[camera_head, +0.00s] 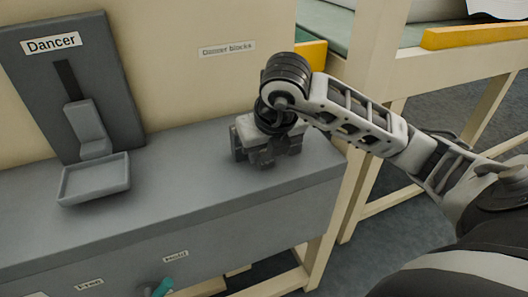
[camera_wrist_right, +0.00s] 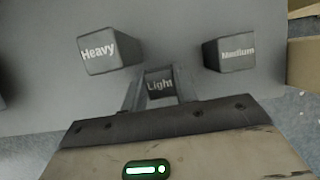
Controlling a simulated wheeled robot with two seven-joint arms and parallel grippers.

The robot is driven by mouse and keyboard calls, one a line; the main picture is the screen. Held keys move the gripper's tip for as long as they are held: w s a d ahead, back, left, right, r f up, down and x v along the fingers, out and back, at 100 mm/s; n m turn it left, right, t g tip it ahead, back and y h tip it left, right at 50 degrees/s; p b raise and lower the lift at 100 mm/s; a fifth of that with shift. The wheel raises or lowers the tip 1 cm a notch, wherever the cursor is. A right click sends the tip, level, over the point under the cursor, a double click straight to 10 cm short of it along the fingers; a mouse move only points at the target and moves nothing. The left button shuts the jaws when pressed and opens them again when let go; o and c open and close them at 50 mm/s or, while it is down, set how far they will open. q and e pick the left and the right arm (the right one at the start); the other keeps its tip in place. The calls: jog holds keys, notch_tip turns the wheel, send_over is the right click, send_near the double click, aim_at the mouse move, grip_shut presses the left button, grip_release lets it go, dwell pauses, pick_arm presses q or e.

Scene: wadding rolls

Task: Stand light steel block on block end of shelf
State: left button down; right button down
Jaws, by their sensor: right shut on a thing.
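The light steel block (camera_wrist_right: 160,85), dark grey and marked "Light", sits between the fingers of my right gripper (camera_wrist_right: 152,92) in the right wrist view. My right gripper is shut on it. In the head view my right gripper (camera_head: 266,150) points down over the right end of the grey shelf (camera_head: 200,190), below a "Dancer blocks" label (camera_head: 227,48). There the wrist mostly hides the blocks, and I cannot tell whether the light block touches the shelf. My left gripper is not in view.
In the right wrist view the "Heavy" block (camera_wrist_right: 102,54) stands left of the light block and the "Medium" block (camera_wrist_right: 229,54) right of it, both close. At the shelf's left are a "Dancer" panel (camera_head: 112,75) and a grey tray (camera_head: 95,180). The shelf between is clear.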

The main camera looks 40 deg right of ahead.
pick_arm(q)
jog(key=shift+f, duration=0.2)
pick_arm(e)
jog(key=shift+f, duration=0.1)
jog(key=c, duration=1.1)
grip_release()
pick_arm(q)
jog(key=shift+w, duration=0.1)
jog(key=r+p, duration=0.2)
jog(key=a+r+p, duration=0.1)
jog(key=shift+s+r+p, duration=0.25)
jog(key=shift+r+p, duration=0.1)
pick_arm(e)
jog(key=v, duration=1.2)
jog(key=shift+s, duration=0.1)
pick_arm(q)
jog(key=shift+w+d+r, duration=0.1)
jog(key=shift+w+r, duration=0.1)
